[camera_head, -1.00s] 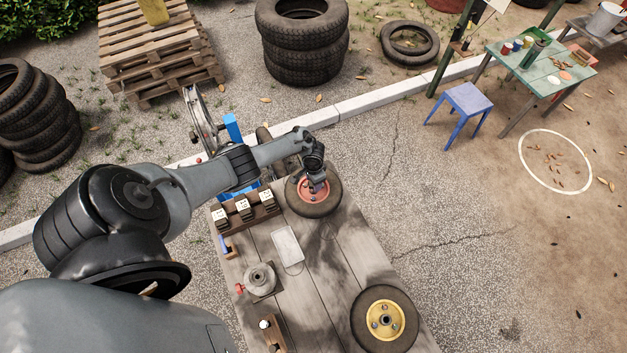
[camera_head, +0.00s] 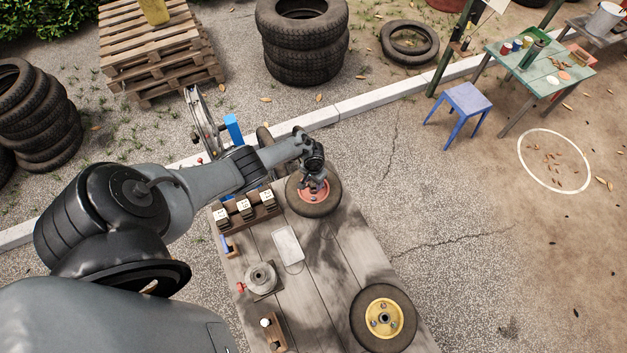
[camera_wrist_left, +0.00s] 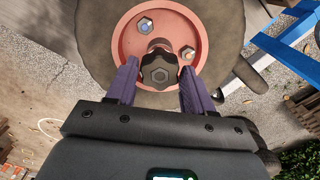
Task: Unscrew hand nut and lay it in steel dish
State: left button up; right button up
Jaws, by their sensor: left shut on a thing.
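The hand nut (camera_wrist_left: 158,70) is a dark lobed knob at the middle of a red wheel hub (camera_wrist_left: 125,42), with hex bolts around it. My left gripper (camera_wrist_left: 159,80) has its two purple fingers on either side of the nut and is shut on it. In the head view my left gripper (camera_head: 316,183) is over the red-hubbed wheel (camera_head: 322,205) at the cart's far end, and the nut is hard to make out there. A round grey metal piece (camera_head: 261,278) sits on the cart; I cannot tell whether it is the steel dish. My right gripper is out of view.
A pale flat rectangular piece (camera_head: 288,244) lies mid-cart. A wooden rack with white-faced blocks (camera_head: 245,209) stands along the left edge. A yellow-hubbed wheel (camera_head: 384,319) lies at the near right. The planks between are mostly clear.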

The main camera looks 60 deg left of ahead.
aim_at(313, 183)
pick_arm(q)
jog(key=shift+f, duration=0.1)
jog(key=shift+r+p, duration=2.15)
jog(key=shift+r, duration=0.45)
jog(key=shift+s, duration=0.1)
